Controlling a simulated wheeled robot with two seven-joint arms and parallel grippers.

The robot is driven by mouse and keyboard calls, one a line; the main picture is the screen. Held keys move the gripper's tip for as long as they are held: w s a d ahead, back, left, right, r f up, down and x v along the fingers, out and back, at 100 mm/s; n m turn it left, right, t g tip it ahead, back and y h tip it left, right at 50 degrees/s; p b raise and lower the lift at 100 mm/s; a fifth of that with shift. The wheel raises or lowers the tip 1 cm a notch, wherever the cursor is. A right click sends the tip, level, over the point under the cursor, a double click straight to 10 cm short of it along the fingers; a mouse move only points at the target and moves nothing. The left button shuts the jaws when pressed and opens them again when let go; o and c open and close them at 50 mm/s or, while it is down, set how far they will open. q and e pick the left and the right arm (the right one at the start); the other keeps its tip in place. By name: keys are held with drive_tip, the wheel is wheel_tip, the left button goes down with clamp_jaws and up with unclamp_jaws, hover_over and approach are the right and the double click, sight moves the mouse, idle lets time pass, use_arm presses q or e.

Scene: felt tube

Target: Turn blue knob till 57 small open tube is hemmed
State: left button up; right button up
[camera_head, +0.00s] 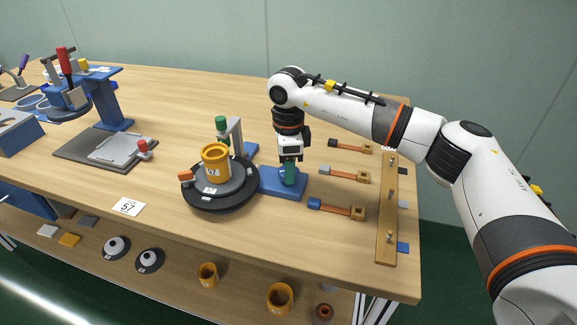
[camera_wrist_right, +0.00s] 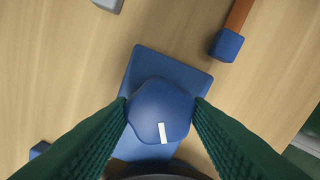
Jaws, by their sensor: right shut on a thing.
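The blue knob (camera_wrist_right: 158,108) is a rounded blue piece with a white mark, on a blue base plate (camera_head: 268,188). My right gripper (camera_head: 289,172) points down over the base, its green fingers shut on the knob from both sides. In the head view the fingers mostly hide the knob. An orange open tube (camera_head: 215,160) stands upright on a black round turntable (camera_head: 243,198) left of the knob. A label sits on the tube, but it is too small to read surely. A white card reading 57 (camera_head: 127,206) lies in front. My left gripper is not in view.
Right of the knob lie several brown-handled tools with coloured ends (camera_head: 337,208), beside a wooden rack (camera_head: 385,220). A blue press (camera_head: 100,95) and a grey plate (camera_head: 105,149) are at the left. Orange tubes (camera_head: 280,298) stand on the lower shelf.

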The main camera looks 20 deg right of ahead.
drive_tip(key=shift+r, duration=0.1)
idle(0.3)
drive_tip(key=o, duration=1)
wheel_tip(320, 180, up, 12)
drive_tip(key=shift+f+b, duration=0.1)
drive_tip(key=shift+b, duration=0.25)
